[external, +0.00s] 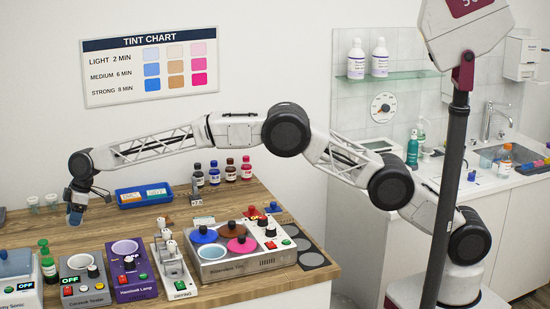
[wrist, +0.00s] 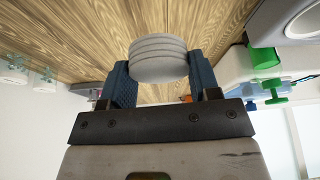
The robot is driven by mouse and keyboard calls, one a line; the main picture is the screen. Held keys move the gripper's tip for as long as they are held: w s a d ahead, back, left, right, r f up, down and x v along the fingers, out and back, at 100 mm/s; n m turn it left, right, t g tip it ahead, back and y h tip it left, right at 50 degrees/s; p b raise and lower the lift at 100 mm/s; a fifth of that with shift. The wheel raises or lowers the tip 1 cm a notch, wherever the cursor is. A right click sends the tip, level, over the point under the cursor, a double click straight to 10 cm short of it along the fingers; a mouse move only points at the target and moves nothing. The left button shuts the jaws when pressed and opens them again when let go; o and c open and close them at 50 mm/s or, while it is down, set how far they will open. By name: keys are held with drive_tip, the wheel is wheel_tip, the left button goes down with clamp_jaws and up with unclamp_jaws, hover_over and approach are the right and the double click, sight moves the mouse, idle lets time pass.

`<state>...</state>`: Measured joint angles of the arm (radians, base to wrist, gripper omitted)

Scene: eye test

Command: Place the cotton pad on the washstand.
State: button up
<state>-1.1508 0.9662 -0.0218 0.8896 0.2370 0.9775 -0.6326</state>
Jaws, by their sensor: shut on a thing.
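My gripper (external: 75,214) is at the far left over the wooden counter, pointing down. In the wrist view my gripper (wrist: 158,76) has its blue fingers shut on a round, pale grey, ridged thing (wrist: 158,58), which looks like the cotton pad. In the external view I cannot make the pad out between the fingers. The washstand (external: 515,235) is the white unit at the right, with a sink and tap, far from my gripper. My own arm stretches between the two.
The wooden counter (external: 110,226) carries a blue tray (external: 144,196), several small bottles, a purple lamp unit (external: 132,275) and a waxing station with coloured lids (external: 240,262). A dark pole (external: 447,185) stands before the washstand. Bottles crowd near the sink (external: 520,150).

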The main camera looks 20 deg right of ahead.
drive_tip(key=shift+r, duration=0.85)
idle(0.4)
drive_tip(key=shift+w+d+r, duration=0.15)
drive_tip(key=shift+w+d, duration=0.25)
drive_tip(key=w+d+r+m+t, duration=0.1)
drive_tip(key=w+d+r+m, duration=0.1)
drive_tip(key=w+d, duration=0.5)
drive_tip(key=w+d+r+m, duration=0.2)
drive_tip(key=w+d, duration=0.1)
drive_tip(key=d, duration=0.8)
drive_tip(key=w+d+r+m+t, duration=0.1)
drive_tip(key=w+d+r+m, duration=0.1)
drive_tip(key=w+d, duration=0.5)
drive_tip(key=s+d+r+m+t+h, duration=0.1)
drive_tip(key=d+m, duration=0.4)
drive_tip(key=d, duration=2.9)
drive_tip(key=shift+t+h, duration=0.3)
drive_tip(key=shift+t, duration=0.2)
